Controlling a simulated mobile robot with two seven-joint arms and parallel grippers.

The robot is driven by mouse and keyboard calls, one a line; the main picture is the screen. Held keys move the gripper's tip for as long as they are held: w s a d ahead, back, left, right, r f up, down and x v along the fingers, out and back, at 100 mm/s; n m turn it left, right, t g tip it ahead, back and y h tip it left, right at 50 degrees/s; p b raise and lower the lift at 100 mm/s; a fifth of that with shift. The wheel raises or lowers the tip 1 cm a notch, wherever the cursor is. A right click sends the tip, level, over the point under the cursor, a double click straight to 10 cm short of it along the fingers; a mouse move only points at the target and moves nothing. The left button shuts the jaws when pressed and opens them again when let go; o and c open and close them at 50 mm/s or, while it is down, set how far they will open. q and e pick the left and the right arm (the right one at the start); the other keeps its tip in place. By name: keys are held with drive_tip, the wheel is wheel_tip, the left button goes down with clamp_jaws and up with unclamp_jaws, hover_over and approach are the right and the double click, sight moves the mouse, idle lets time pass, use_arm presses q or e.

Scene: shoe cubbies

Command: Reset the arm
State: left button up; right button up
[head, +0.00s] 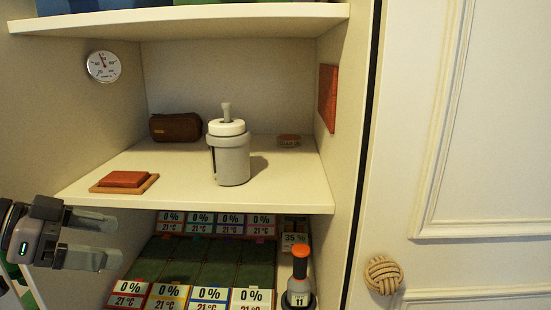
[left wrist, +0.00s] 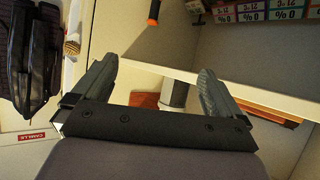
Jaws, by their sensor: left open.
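My left gripper (head: 105,240) is at the lower left of the head view, in front of the cubby and a little below the front edge of the middle shelf (head: 200,195). Its two fingers are spread apart with nothing between them. In the left wrist view the open fingers (left wrist: 158,72) also show, with the pale shelf edge beyond them. My right gripper is in neither view.
On the middle shelf stand a grey-white canister (head: 232,160), a brown case (head: 176,128) and an orange block on a board (head: 124,181). Below are several percent-labelled cards (head: 208,297) and an orange-topped bottle (head: 299,280). A white door (head: 460,150) is at right.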

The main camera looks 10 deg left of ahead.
use_arm(q)
drive_tip(key=s+d+f+g+y, duration=0.1)
drive_tip(key=s+d+f, duration=0.2)
drive_tip(key=f, duration=0.5)
drive_tip(key=s+d+f+g+y, duration=0.1)
drive_tip(key=s+d+f, duration=0.3)
drive_tip(key=f, duration=0.4)
drive_tip(key=s+d+f+g+y, duration=0.1)
drive_tip(key=s+d+f, duration=0.2)
drive_tip(key=f, duration=0.5)
drive_tip(key=s+a+f+n+y, duration=0.3)
drive_tip(key=s+f+n+y, duration=0.3)
drive_tip(key=s+n, duration=0.3)
drive_tip(key=w+d+t+p, duration=0.1)
drive_tip(key=t+p, duration=0.1)
drive_tip(key=p, duration=0.1)
drive_tip(key=w+d+m+t+h+p, duration=0.1)
drive_tip(key=w+t+p, duration=0.1)
drive_tip(key=p, duration=0.1)
drive_tip(key=w+t+p, duration=0.1)
drive_tip(key=w+p, duration=0.1)
drive_tip(key=p, duration=0.1)
drive_tip(key=shift+d+f+t, duration=0.15)
drive_tip(key=shift+d+t, duration=0.25)
